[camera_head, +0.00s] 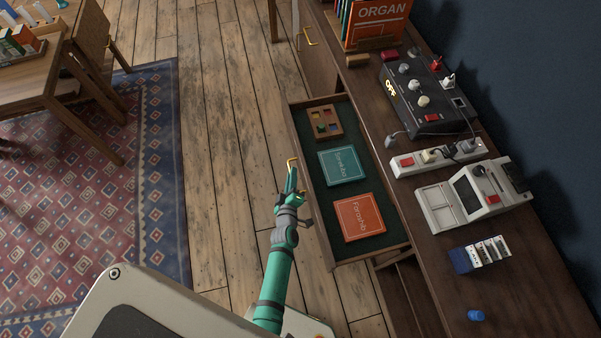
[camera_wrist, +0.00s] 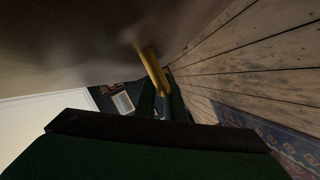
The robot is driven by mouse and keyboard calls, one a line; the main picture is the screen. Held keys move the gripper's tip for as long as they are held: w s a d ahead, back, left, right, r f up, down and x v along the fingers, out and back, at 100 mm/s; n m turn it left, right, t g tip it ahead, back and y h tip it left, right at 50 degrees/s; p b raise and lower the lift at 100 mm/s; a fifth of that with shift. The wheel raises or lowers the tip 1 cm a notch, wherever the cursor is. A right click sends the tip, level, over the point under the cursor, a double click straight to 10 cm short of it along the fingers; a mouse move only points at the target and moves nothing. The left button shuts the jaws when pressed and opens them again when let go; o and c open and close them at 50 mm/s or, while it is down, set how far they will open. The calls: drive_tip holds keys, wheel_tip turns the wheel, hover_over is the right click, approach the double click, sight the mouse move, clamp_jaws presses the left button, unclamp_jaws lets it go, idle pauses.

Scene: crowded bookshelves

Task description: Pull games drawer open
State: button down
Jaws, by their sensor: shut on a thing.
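The games drawer (camera_head: 341,249) stands pulled out from the dark wooden cabinet in the head view. Its green-lined inside shows a teal game box (camera_head: 341,166), an orange game box (camera_head: 360,217) and a small wooden tray with coloured pieces (camera_head: 323,123). My gripper (camera_head: 291,174) is at the drawer's front, shut on its brass handle (camera_head: 293,161). The yellow handle also shows in the wrist view (camera_wrist: 152,68), where the fingers beside it are dark and partly hidden.
On the cabinet top (camera_head: 443,262) stand a black control box (camera_head: 428,95), a power strip (camera_head: 436,158), a grey device (camera_head: 474,194) and orange ORGAN books (camera_head: 376,22). Another brass handle (camera_head: 311,37) is farther back. Bare wooden floor (camera_head: 215,150) lies left of the drawer; a patterned rug (camera_head: 110,205) lies beyond.

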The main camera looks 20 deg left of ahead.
drive_tip(key=shift+s+a, duration=0.6)
drive_tip(key=shift+a, duration=0.15)
drive_tip(key=c, duration=1.9)
unclamp_jaws()
drive_tip(key=shift+c, duration=0.2)
drive_tip(key=shift+o, duration=0.5)
drive_tip(key=shift+w, duration=0.15)
drive_tip(key=shift+d, duration=0.1)
drive_tip(key=v, duration=1.1)
